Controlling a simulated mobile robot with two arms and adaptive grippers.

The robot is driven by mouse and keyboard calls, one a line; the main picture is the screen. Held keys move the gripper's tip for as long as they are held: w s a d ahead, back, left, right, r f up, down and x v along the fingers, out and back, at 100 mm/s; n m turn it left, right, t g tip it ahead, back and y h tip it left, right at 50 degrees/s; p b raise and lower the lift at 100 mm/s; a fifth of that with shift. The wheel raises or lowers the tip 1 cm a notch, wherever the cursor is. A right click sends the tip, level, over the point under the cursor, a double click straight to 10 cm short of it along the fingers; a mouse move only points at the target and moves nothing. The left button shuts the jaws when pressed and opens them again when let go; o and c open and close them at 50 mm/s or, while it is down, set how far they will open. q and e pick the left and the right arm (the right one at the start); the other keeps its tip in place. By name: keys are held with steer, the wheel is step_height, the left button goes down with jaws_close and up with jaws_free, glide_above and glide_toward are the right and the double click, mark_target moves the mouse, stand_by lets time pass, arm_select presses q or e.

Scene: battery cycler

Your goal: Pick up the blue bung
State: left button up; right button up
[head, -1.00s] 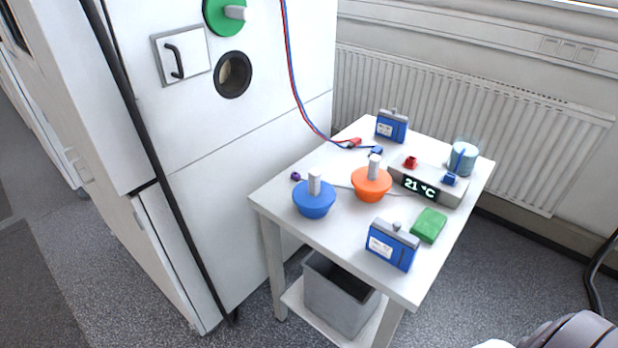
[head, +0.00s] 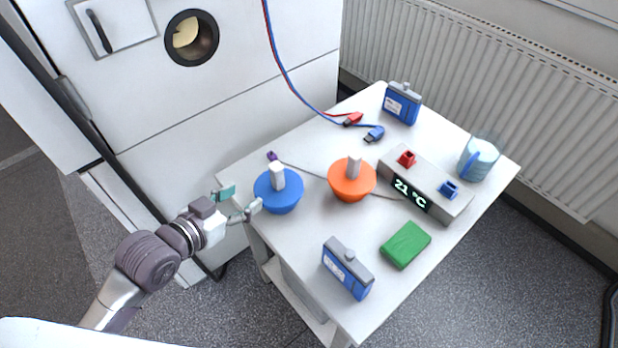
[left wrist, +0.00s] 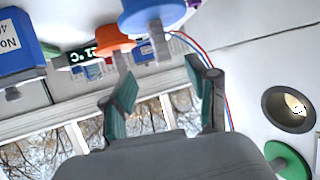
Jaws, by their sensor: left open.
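The blue bung (head: 278,193) is a blue rounded cup shape with a pale upright handle. It stands on the left part of the white table (head: 300,245). My left gripper (head: 240,203) is open and empty, just left of the bung at the table's edge. I cannot tell whether a finger touches it. In the left wrist view, the picture is upside down; the bung (left wrist: 150,12) is at the top, beyond the two spread fingers (left wrist: 160,95). My right gripper is not in view.
An orange bung (head: 351,183) stands close right of the blue one. A blue battery pack (head: 346,270) is at the front, a green block (head: 405,245) and a display unit (head: 425,190) at the right. A cabinet with a round port (head: 191,38) stands behind.

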mark_target(273, 177)
arm_select(q)
steer(key=x, duration=0.7)
steer(key=shift+w+d+p, duration=0.1)
steer(key=shift+w+p, duration=0.2)
steer(key=shift+p, duration=0.05)
steer(key=shift+w+d+f, duration=0.2)
steer(key=shift+w, duration=0.15)
steer(key=p+x, duration=0.1)
steer(key=x, duration=0.3)
steer(key=shift+w+d+f, duration=0.15)
steer(key=shift+w+d, duration=0.05)
steer(key=shift+w, duration=0.05)
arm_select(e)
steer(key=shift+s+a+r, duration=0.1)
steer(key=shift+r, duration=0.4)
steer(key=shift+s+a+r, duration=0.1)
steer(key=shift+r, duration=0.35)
arm_select(q)
steer(key=shift+s, duration=0.1)
steer(key=shift+c, duration=1.3)
jaws_close()
